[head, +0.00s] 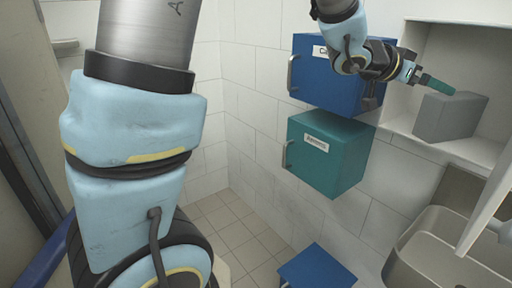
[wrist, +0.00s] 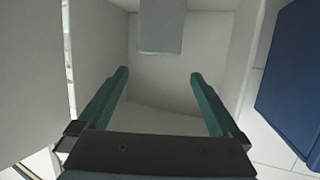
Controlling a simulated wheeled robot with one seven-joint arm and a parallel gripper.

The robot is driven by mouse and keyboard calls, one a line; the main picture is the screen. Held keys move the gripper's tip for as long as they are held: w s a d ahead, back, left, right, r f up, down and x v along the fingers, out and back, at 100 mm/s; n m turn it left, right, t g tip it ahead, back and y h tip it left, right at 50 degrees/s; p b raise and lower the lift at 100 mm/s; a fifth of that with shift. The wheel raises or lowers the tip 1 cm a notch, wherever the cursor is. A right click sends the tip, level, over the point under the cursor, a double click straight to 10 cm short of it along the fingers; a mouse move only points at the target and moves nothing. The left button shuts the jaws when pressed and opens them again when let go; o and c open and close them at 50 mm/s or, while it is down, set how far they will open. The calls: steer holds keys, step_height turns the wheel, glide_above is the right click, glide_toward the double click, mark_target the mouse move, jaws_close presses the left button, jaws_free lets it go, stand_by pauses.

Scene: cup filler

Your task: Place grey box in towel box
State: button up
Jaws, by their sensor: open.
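The grey box (head: 455,118) stands in an open-fronted white cabinet at the right of the head view. In the wrist view the grey box (wrist: 160,28) shows at the top, beyond my fingertips. My gripper (head: 437,85), with teal fingers, is at the cabinet opening beside the upper left of the grey box. The fingers are apart with nothing between them in the wrist view (wrist: 159,76). A blue box (head: 320,80) and a teal box (head: 325,160) hang on the tiled wall. Both have labels and handles; I cannot read which one is the towel box.
A beige basin (head: 415,240) is below the cabinet (head: 425,40). A white door or panel edge (head: 490,195) sticks out at the right. A lower blue box (head: 318,270) is at the bottom. Tiled floor (head: 225,225) shows free at the centre.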

steer(key=w+a+f+n+t+y, duration=0.2)
steer(key=w+a+f+n+y, duration=0.15)
steer(key=a, duration=0.45)
steer(key=w+a+f+n+t+y, duration=0.1)
steer(key=w+a+f+n+y, duration=0.15)
steer(key=w+a, duration=0.4)
steer(key=w+a+f+n+t+y, duration=0.2)
steer(key=w+a+f, duration=0.15)
steer(key=a, duration=0.55)
steer(key=s+a+f+n+g+y, duration=0.1)
steer(key=s+a+f+n+y, duration=0.15)
steer(key=a, duration=0.45)
steer(key=s+a+f+n+g+y, duration=0.1)
steer(key=a+f+y, duration=0.15)
steer(key=a, duration=0.55)
steer(key=s+a+f+n+g+y, duration=0.1)
steer(key=s+a+f+n+g, duration=0.2)
steer(key=s+a, duration=0.6)
step_height(320, 180, down, 2)
steer(key=shift+s+g, duration=0.6)
steer(key=shift+s, duration=0.25)
